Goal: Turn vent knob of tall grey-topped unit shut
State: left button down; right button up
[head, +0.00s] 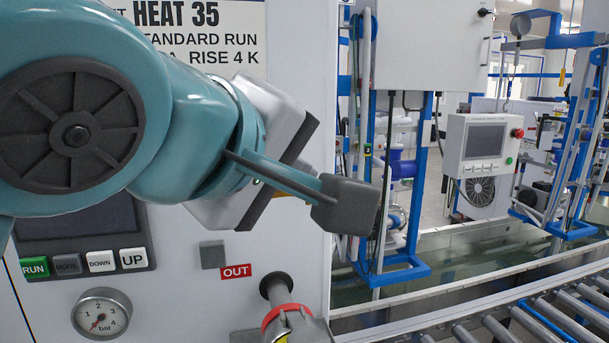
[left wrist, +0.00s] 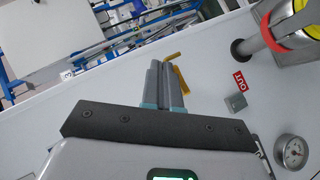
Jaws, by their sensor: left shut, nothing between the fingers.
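The white panel of a unit (head: 285,215) fills the left of the head view and also shows in the left wrist view (left wrist: 130,85). My left gripper (head: 347,205) is shut and empty, at the panel's right edge in the picture. In the left wrist view its fingers (left wrist: 166,72) lie together beside a bent yellow piece (left wrist: 180,75). I cannot tell whether they touch it, or whether it is the vent knob. The unit's top is out of view, so its grey colour does not show. My right gripper is not in view.
Below the gripper, a pipe outlet with a red ring (head: 285,316) sticks out under a red OUT label (head: 236,271). A small grey block (head: 213,254) and a pressure gauge (head: 101,314) are on the panel. A roller conveyor (head: 545,315) runs at lower right.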

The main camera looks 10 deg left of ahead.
pick_arm(q)
jog(key=shift+d, duration=0.25)
jog(key=shift+a, duration=0.1)
jog(key=shift+d, duration=0.2)
jog(key=shift+a, duration=0.1)
jog(key=shift+r+p, duration=0.65)
jog(key=shift+r, duration=0.15)
